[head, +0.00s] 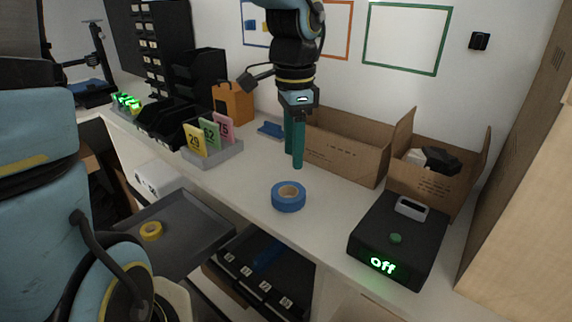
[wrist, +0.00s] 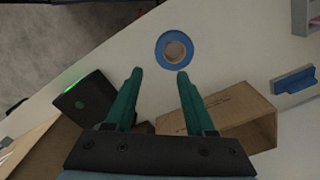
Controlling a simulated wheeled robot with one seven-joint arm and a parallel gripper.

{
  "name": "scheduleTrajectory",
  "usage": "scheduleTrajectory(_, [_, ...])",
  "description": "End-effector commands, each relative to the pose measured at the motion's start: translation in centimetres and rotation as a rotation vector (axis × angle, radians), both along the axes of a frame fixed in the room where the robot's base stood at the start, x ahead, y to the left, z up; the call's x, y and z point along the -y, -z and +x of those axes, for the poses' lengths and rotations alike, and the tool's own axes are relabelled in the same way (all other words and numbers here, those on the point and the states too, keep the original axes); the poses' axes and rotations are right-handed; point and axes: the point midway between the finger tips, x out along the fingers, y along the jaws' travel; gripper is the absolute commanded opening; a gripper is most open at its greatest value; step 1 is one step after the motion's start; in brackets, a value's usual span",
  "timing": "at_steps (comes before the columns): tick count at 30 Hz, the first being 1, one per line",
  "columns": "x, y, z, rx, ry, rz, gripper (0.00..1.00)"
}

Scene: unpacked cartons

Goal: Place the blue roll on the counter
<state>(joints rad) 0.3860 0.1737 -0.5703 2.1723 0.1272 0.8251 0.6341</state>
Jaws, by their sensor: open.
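The blue roll (head: 289,197) lies flat on the white counter (head: 243,190), near its front edge. It has a tan core and also shows in the wrist view (wrist: 174,47), beyond the fingertips. My gripper (head: 294,160) has two green fingers pointing down over the counter, behind and above the roll. In the wrist view my gripper (wrist: 159,72) is open, with a wide gap and nothing between the fingers. The roll is apart from both fingers.
An open carton (head: 345,152) stands right behind my gripper, another carton (head: 430,185) farther right. A black device reading "off" (head: 395,245) sits at the right front. Numbered cards in a grey holder (head: 212,155) stand left. A yellow roll (head: 151,231) lies in a grey tray (head: 190,240) below.

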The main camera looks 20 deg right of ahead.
Motion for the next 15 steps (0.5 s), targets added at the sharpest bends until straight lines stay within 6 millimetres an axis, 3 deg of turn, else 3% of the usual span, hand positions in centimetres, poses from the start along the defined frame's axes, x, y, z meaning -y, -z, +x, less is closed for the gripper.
scheduleTrajectory(5, [0.0,-0.4,0.0,0.0,0.0,0.0,0.55])
scheduleTrajectory(8, [-1.1,0.0,0.7,0.002,-0.061,0.0,0.55])
scheduleTrajectory(11, [-5.3,1.2,3.2,0.014,-0.295,-0.008,0.55])
scheduleTrajectory(15, [-14.7,3.3,6.3,0.043,-0.823,-0.041,0.55])
